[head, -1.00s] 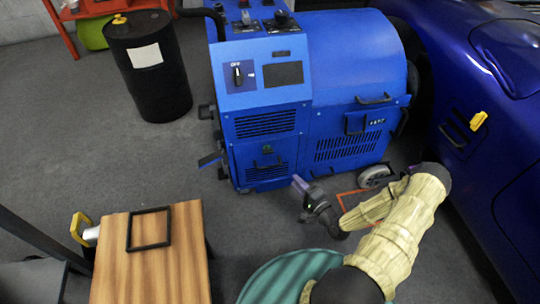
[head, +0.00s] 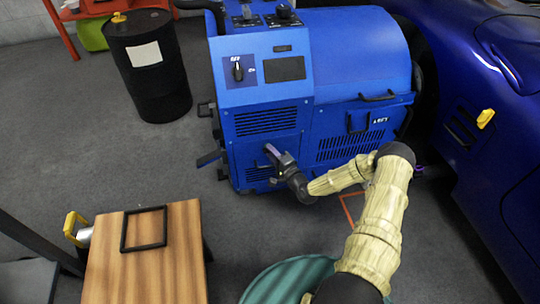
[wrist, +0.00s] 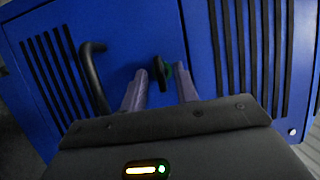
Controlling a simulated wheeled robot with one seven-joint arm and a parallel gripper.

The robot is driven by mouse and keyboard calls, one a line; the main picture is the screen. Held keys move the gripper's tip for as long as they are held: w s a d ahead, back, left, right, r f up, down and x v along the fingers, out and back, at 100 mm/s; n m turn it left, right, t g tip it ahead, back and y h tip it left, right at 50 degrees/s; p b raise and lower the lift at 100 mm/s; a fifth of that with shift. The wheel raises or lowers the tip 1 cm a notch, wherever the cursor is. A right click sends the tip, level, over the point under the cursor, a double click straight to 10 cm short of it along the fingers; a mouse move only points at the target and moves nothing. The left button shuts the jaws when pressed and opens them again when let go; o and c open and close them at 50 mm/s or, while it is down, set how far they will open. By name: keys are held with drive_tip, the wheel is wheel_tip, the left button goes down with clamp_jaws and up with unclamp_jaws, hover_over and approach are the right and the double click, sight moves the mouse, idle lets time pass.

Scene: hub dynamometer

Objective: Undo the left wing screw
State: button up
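In the wrist view a small dark wing screw (wrist: 163,75) with a bit of green stands on the blue panel (wrist: 125,30), its wing nearly upright in the picture. My gripper (wrist: 161,72) is open, with one finger on either side of the screw. Contact between fingers and screw cannot be told. In the head view my gripper (head: 270,151) is at the lower left front panel of the blue machine (head: 262,100) and hides the screw there.
A black handle (wrist: 92,75) juts from the panel left of my fingers. Slotted vents flank the screw. A wooden table (head: 150,275) with a black frame, a black drum (head: 148,75) and a blue car (head: 490,120) stand around.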

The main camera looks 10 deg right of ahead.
drive_tip(key=shift+w+a, duration=0.1)
drive_tip(key=shift+w, duration=0.2)
clamp_jaws()
drive_tip(key=shift+a, duration=0.3)
drive_tip(key=shift+d, duration=0.25)
drive_tip(key=shift+r+p, duration=0.1)
drive_tip(key=shift+p, duration=0.2)
